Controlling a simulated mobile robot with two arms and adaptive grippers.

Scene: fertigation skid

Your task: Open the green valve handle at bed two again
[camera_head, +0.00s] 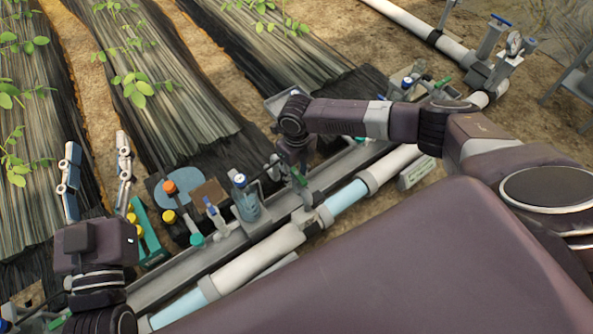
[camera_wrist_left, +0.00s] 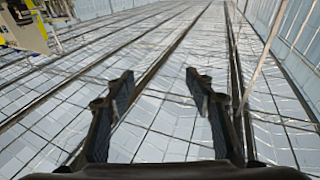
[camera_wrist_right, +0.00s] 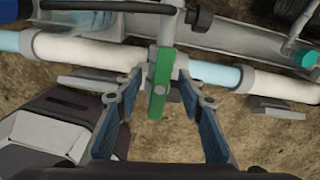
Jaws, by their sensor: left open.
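A green valve handle (camera_wrist_right: 161,68) shows in the right wrist view. It lies across the white main pipe, in line with the grey branch tube (camera_wrist_right: 171,28) above it. My right gripper (camera_wrist_right: 160,90) is open, with one finger on each side of the handle and a gap visible on both sides. In the head view this handle (camera_head: 300,179) shows small beside my right gripper, whose fingers are mostly hidden there. My left gripper (camera_head: 97,165) is open and empty at the left of the head view.
The white pipe (camera_head: 265,258) with light blue sections runs diagonally along a grey channel. A blue-capped bottle (camera_head: 246,203), a teal crate (camera_head: 148,236) and small bottles stand near it. Another green handle (camera_head: 443,81) is at the upper right. Dark plant beds lie behind.

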